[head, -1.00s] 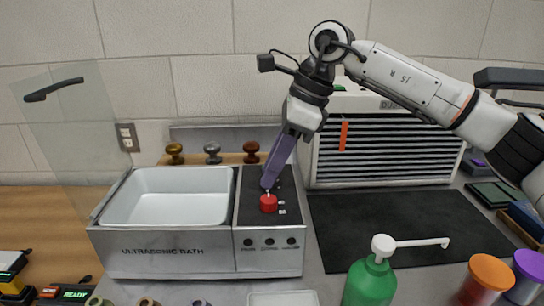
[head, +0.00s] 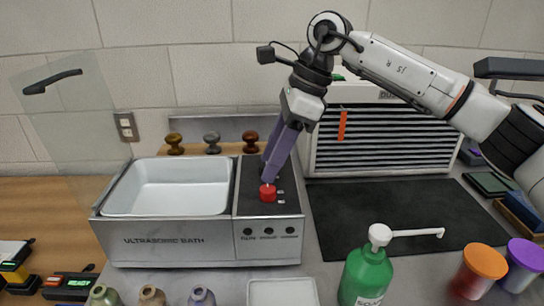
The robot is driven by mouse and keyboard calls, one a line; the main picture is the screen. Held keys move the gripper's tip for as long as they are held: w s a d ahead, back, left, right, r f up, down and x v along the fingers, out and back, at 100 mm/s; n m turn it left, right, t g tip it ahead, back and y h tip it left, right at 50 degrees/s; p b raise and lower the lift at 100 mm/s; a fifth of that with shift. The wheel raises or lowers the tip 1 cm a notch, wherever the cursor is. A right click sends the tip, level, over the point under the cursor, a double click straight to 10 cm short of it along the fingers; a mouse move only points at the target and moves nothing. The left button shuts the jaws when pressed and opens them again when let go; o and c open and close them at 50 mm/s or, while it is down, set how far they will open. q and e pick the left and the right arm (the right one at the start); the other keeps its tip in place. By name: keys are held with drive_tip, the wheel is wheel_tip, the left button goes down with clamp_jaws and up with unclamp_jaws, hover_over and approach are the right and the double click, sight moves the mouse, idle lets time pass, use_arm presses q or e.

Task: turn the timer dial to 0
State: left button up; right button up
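The ultrasonic bath (head: 165,253) is a grey metal box with a white open basin on its left and a dark control panel (head: 252,190) on its right. A red dial (head: 267,193) sits on that panel, with small light marks to its right. My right gripper (head: 268,180) points down from above with its purple fingers at the top of the dial. The fingers look close together at the dial, but whether they grip it or only touch it cannot be told. The dial's pointer setting is too small to read. My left gripper is not in view.
A clear lid (head: 70,120) stands raised at the left. A green pump bottle (head: 366,272), a white tray (head: 282,292) and orange and purple lidded jars stand in front. A slatted unit (head: 390,145) stands behind a dark mat (head: 400,215), which is largely clear.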

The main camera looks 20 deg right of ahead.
drive_tip(key=shift+r, duration=0.1)
drive_tip(key=v, duration=1)
idle(0.3)
